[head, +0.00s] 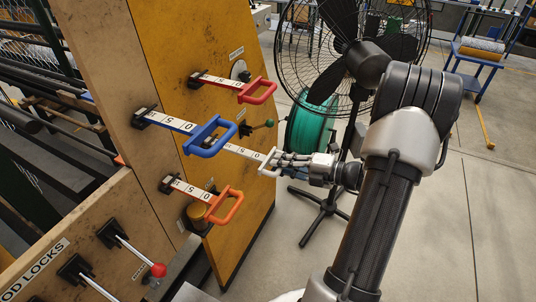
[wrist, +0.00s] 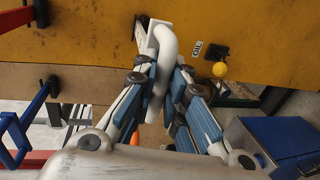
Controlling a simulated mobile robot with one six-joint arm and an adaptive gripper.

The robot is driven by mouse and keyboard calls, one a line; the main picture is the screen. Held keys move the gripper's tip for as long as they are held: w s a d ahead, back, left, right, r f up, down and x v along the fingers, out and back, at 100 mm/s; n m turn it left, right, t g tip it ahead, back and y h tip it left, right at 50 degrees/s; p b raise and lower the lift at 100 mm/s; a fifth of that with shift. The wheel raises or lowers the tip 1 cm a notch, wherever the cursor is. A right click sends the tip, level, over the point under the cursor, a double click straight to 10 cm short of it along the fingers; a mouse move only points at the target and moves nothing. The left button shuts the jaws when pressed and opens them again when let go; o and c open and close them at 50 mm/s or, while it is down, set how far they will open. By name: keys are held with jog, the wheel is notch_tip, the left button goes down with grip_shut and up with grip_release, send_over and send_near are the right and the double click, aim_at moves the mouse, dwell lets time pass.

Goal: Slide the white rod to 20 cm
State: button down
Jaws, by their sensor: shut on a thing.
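The white rod (head: 240,152) sticks out from the yellow panel, with scale marks on its top face that are too small to read surely. Its base is hidden behind the blue handle. Its white loop handle (head: 268,165) is at the outer end, and it also shows in the wrist view (wrist: 166,45). My gripper (head: 284,160) is at the handle from the right. In the wrist view my gripper (wrist: 166,78) has its blue-padded fingers on both sides of the handle's bar, shut on it.
A blue rod handle (head: 212,136) stands close to the white rod on the left. A red handle (head: 262,90) is above and an orange handle (head: 228,206) below. A black fan (head: 345,60) stands behind my arm. A yellow knob (wrist: 219,69) shows near the OIL label.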

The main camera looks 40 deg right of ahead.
jog(key=v, duration=0.2)
jog(key=f+p+v, duration=0.1)
jog(key=v, duration=0.2)
jog(key=shift+s+d, duration=0.15)
jog(key=shift+s, duration=0.15)
jog(key=c, duration=1.6)
grip_release()
jog(key=v, duration=1.2)
